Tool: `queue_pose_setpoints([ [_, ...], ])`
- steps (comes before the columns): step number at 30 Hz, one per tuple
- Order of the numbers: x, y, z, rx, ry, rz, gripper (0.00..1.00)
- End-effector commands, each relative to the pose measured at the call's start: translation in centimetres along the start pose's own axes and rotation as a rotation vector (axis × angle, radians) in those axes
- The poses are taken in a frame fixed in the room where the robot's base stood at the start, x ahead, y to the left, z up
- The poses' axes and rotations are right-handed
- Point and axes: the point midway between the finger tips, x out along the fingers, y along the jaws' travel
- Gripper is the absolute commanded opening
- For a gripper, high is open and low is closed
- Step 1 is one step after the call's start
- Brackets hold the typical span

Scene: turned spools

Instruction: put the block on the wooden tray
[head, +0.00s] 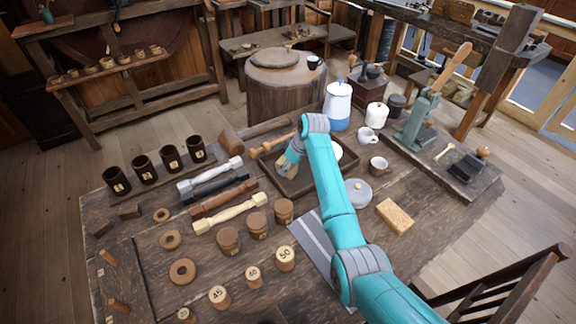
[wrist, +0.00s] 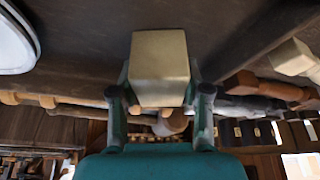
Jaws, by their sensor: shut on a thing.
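My gripper (wrist: 159,92) is shut on a pale, square-edged block (wrist: 160,62), one finger on each side of it. In the head view the gripper (head: 291,158) is at the left part of the dark wooden tray (head: 290,192), with the tan block (head: 285,168) low at its tips. The block is over the tray's floor; I cannot tell whether it touches it. My arm hides the right middle of the tray.
A white round thing (head: 336,151) is partly hidden behind my arm; a mallet-like turned piece (head: 268,147) lies at the tray's left edge. Spindles (head: 230,212) lie further left.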

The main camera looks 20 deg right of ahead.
Motion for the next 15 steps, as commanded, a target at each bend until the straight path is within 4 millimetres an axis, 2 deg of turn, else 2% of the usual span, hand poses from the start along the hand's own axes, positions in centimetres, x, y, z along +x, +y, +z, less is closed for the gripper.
queue_pose_setpoints([
  [3, 0.20, 0.00, 0.08, 0.000, 0.000, 0.000, 0.10],
  [4, 0.20, 0.00, 0.08, 0.000, 0.000, 0.000, 0.52],
  [6, 0.19, 0.00, 0.08, 0.000, 0.000, 0.000, 0.70],
  [7, 0.19, 0.00, 0.08, 0.000, 0.000, 0.000, 0.72],
  [15, 0.16, 0.00, 0.07, 0.000, 0.000, 0.000, 0.72],
])
